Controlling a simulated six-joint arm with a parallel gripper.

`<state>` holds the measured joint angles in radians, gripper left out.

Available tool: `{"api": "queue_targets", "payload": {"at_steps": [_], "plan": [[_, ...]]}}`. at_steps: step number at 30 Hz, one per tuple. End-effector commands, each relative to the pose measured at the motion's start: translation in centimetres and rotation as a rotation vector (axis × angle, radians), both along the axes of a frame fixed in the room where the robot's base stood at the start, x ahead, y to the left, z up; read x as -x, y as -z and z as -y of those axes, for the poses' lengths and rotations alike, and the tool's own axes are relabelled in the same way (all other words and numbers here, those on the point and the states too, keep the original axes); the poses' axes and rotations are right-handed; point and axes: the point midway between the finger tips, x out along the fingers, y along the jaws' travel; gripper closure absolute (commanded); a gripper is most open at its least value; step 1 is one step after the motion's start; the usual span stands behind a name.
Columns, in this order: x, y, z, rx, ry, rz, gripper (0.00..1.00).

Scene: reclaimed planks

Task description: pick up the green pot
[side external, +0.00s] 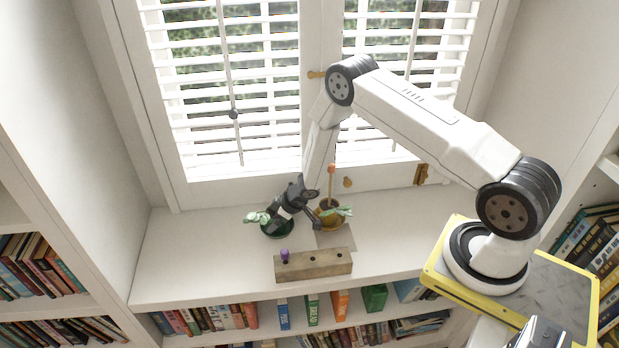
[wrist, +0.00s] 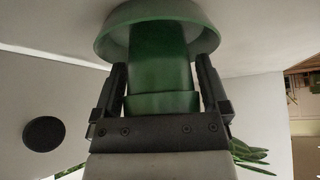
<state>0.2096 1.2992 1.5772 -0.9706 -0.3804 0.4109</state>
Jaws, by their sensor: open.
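The green pot (wrist: 160,60) stands between the two fingers of my gripper (wrist: 162,85) in the wrist view, with its wide green saucer at the top of the picture. The fingers are apart, one on each side of the pot. In the side external view, the green pot (side external: 277,233) is on the white sill, left of the middle, with pale green leaves spreading out to its left. My dark gripper (side external: 285,216) is tilted down over it from the upper right and hides part of it.
A yellowish pot (side external: 328,221) with leaves and an orange-topped stick stands close on the right. A wooden block (side external: 313,265) with a purple peg (side external: 285,256) lies in front. The sill's left part is clear. A black disc (wrist: 43,134) shows in the wrist view.

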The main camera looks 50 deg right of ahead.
Motion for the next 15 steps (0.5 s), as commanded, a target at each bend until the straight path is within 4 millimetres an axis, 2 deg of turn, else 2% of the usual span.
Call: {"api": "queue_targets", "payload": {"at_steps": [13,14,15], "plan": [[0.03,0.01,0.01,0.000,0.000,-0.001,0.05],[0.03,0.01,0.01,0.000,0.000,-0.001,0.11],[0.03,0.01,0.01,0.000,0.000,-0.001,0.24]]}}
